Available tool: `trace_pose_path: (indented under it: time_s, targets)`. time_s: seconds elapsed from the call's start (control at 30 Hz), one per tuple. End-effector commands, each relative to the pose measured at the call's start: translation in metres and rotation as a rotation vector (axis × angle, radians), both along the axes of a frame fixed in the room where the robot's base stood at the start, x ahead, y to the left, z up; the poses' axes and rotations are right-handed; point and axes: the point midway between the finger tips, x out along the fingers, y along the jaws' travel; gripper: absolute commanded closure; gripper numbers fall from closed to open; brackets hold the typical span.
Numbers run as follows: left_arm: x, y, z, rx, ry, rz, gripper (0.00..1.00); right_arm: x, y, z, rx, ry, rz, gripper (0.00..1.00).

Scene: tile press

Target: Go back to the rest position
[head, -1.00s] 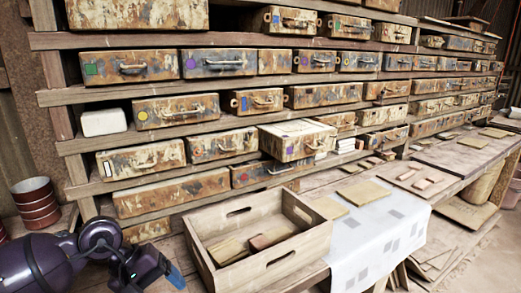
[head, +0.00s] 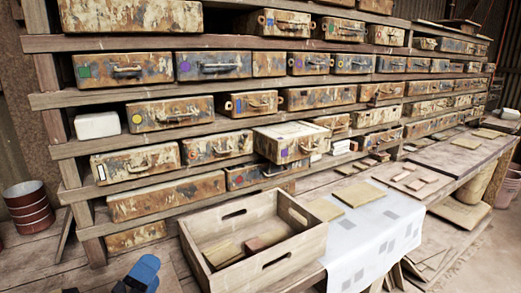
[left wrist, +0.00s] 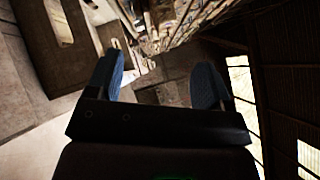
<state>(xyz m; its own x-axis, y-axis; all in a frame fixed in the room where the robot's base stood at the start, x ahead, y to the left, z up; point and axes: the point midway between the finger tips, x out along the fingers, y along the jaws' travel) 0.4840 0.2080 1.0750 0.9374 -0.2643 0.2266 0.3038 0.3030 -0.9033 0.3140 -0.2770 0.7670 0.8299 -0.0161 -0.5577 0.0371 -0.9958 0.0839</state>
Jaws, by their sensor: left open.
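My left gripper (head: 142,275) shows at the bottom edge of the head view, left of the wooden crate and apart from it. Only its blue fingertips and a dark part are in frame. In the left wrist view its two blue fingers (left wrist: 158,82) stand wide apart with nothing between them. My right gripper is in neither view.
A wooden crate (head: 292,255) with several tiles inside stands on the bench. A pale cloth (head: 375,235) lies to its right. Rusty drawers (head: 170,113) fill the shelves behind, and one drawer (head: 289,147) sticks out. Red-brown tins (head: 29,210) stand at the left.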

Motion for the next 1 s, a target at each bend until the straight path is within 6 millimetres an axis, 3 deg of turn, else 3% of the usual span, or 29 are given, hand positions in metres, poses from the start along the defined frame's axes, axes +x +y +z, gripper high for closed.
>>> trace_pose_path:
  time_s: [0.1,0.27,0.5,0.7,1.0]
  targets:
    - [-0.012,0.03,-0.03,-0.285,0.207,0.148,0.26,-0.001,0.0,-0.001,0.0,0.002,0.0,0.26]
    - [-0.042,0.063,-0.079,-0.651,0.469,0.361,0.26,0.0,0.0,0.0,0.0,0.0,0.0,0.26]
    - [-0.115,0.084,-0.148,-1.144,0.811,0.713,0.26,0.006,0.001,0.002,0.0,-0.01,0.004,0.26]
    - [-0.164,0.083,-0.176,-1.372,0.971,0.922,0.26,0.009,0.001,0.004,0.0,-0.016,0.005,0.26]
    - [-0.215,0.075,-0.195,-1.565,1.116,1.142,0.26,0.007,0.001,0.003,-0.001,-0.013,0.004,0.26]
